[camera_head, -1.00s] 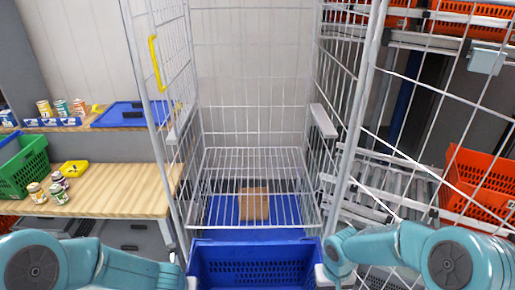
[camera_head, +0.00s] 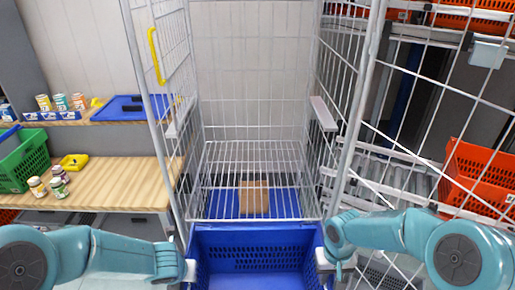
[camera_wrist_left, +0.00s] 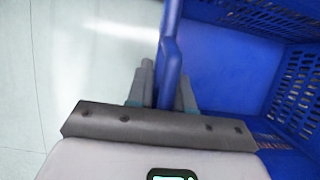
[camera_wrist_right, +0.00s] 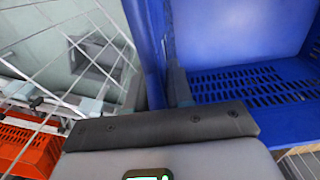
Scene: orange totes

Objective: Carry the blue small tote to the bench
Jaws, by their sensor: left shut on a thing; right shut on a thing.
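The blue small tote (camera_head: 258,236) is at the bottom middle of the head view, in front of the wire roll cage. It looks empty, and its inside also fills the right of the left wrist view (camera_wrist_left: 215,65). My left gripper (camera_wrist_left: 163,92) is shut on the tote's left side wall. My right gripper (camera_wrist_right: 165,92) is shut on its right side wall (camera_wrist_right: 155,40). In the head view both wrists flank the tote. The bench (camera_head: 110,188) is the wooden worktop at the left, with several small jars on it.
The roll cage (camera_head: 255,160) holds a brown box (camera_head: 254,197) on its blue base. Red totes (camera_head: 478,180) stand at the right behind the cage's mesh side.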

